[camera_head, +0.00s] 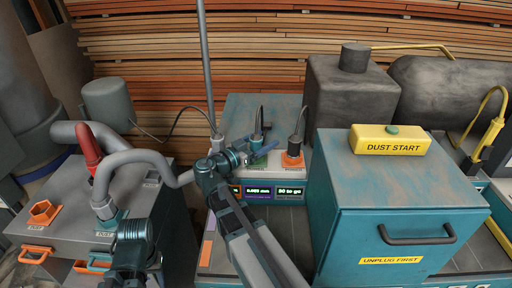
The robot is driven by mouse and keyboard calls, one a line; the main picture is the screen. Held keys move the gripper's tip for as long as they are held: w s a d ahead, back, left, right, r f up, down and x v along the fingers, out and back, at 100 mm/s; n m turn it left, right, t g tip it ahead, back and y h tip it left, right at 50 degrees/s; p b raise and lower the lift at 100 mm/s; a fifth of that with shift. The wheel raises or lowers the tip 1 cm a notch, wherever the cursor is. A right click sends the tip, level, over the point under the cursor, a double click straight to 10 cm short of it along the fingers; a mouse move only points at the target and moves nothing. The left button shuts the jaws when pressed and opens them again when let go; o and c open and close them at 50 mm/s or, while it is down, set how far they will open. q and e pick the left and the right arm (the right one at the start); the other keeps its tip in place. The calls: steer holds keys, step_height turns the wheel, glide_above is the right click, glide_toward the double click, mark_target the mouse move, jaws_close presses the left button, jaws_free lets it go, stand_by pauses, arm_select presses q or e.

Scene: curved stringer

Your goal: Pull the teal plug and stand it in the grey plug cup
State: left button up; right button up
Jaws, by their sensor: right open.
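The teal plug (257,136) stands in the panel at the back of the teal machine, with a black cord rising from its top. My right gripper (264,150) is open, just in front of and below the plug; its blue-grey fingers point right. I cannot tell whether a finger touches the plug. My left gripper (132,232) is at the lower left, near the grey hose end; its jaws are not clear. I cannot pick out the grey plug cup for certain.
A grey plug (217,142) stands left of the teal one and a black plug on an orange base (293,150) right of it. A teal box with a handle (408,237) and a yellow DUST START block (390,147) stand at the right. A grey hose (152,158) curves at the left.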

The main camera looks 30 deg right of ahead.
jaws_close()
steer(key=shift+r, duration=0.1)
stand_by(0.4)
